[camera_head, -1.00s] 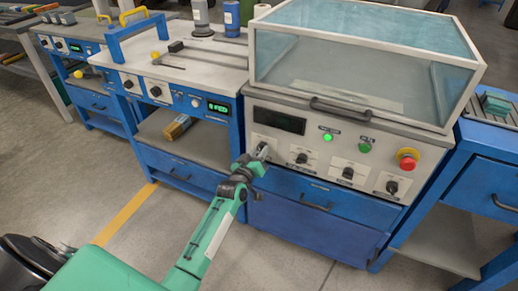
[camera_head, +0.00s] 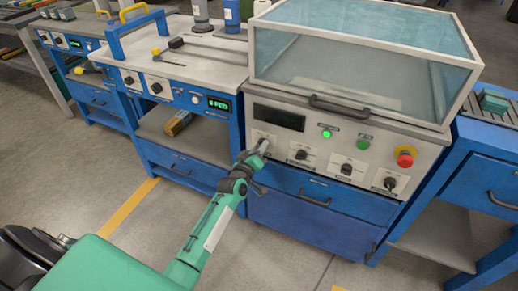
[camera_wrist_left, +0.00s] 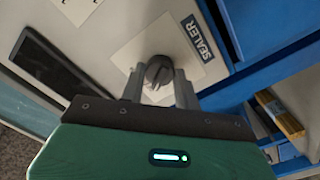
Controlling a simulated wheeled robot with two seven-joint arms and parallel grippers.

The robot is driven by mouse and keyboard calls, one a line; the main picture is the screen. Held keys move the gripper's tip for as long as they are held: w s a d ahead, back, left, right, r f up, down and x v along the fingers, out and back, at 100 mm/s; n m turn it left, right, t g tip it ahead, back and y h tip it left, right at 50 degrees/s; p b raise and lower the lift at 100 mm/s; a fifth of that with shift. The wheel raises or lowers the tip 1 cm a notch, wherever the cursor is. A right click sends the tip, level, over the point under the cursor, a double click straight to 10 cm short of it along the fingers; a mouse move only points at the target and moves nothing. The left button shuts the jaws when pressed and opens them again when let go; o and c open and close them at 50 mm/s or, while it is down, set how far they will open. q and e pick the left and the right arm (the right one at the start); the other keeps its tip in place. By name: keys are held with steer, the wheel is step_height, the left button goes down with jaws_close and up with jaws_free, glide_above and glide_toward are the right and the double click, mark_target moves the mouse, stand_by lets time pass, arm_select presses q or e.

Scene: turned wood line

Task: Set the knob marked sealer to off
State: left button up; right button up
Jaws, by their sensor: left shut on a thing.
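The sealer knob (camera_wrist_left: 158,72) is a dark round knob on a white plate, with a dark label reading SEALER beside it in the left wrist view. My left gripper (camera_wrist_left: 160,84) has its two fingers on either side of this knob and is shut on it. In the head view my left gripper (camera_head: 261,148) is at the leftmost knob position of the grey control panel (camera_head: 318,143) and covers that knob. Which setting the knob points to cannot be read. My right gripper is not in view.
Other dark knobs (camera_head: 346,169) sit right of my gripper, with a lit green lamp (camera_head: 326,134), a green button (camera_head: 363,144) and a red emergency button (camera_head: 405,157). A clear hood (camera_head: 365,70) stands above the panel. Blue drawers (camera_head: 320,195) lie below.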

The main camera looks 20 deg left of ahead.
arm_select(q)
steer(key=o, duration=1)
steer(key=s+p, duration=0.1)
steer(key=s, duration=1.2)
steer(key=shift+s, duration=0.4)
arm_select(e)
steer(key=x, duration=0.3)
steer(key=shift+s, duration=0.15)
